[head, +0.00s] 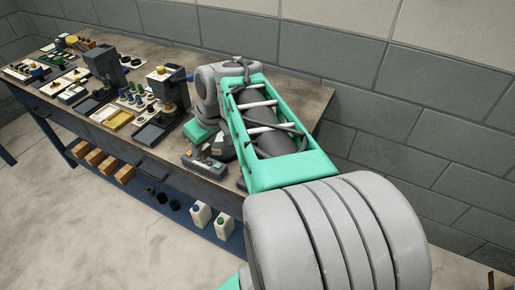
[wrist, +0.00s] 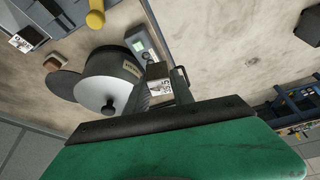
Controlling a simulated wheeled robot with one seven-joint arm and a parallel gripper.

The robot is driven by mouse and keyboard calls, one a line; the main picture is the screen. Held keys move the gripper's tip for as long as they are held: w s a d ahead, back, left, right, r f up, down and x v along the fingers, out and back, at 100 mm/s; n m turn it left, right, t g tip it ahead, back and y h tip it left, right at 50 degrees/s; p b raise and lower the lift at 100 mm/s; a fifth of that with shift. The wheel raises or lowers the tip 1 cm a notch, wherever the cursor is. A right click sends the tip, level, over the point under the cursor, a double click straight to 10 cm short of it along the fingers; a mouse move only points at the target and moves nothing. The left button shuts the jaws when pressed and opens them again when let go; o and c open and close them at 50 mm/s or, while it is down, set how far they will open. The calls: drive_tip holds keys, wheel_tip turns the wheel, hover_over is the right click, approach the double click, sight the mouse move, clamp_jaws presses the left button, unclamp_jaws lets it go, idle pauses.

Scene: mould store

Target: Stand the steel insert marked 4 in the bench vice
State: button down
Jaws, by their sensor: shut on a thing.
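In the wrist view my gripper (wrist: 163,88) is shut on a small grey steel block (wrist: 157,70). The block carries a white label with dark marks, too small to read surely, so I cannot tell whether it says 4. The fingers hide part of it. In the head view my arm reaches over the right end of the bench and I cannot make out the fingertips or the held block. I cannot surely pick out the bench vice in either view.
In the wrist view a round grey-and-black device (wrist: 104,80) with a knob lies left of the fingers; a grey box with a small display (wrist: 139,45) is behind. The bench (head: 293,92) holds trays and dark machines at left. A grey box (head: 205,165) sits near its front edge.

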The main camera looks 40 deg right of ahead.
drive_tip(key=s+d+f+b, duration=0.1)
drive_tip(key=s+d+b, duration=0.1)
drive_tip(key=s+d, duration=0.1)
drive_tip(key=s+d+f+n+b, duration=0.1)
drive_tip(key=s+d+b, duration=0.2)
drive_tip(key=d, duration=0.2)
drive_tip(key=s+d+f+n+b, duration=0.1)
drive_tip(key=s+d+f+b, duration=0.1)
drive_tip(key=d, duration=0.3)
drive_tip(key=shift+s+y+b, duration=0.35)
drive_tip(key=shift+s+y, duration=0.05)
drive_tip(key=shift+s, duration=0.15)
drive_tip(key=shift+f+b, duration=0.35)
drive_tip(key=shift+f, duration=0.05)
drive_tip(key=shift+s+f, duration=0.1)
drive_tip(key=shift+f, duration=0.55)
idle(1.9)
drive_tip(key=shift+r+p, duration=0.3)
drive_tip(key=shift+r, duration=0.1)
idle(1.4)
idle(0.5)
drive_tip(key=c, duration=1)
unclamp_jaws()
drive_tip(key=shift+o, duration=0.3)
drive_tip(key=shift+f, duration=0.1)
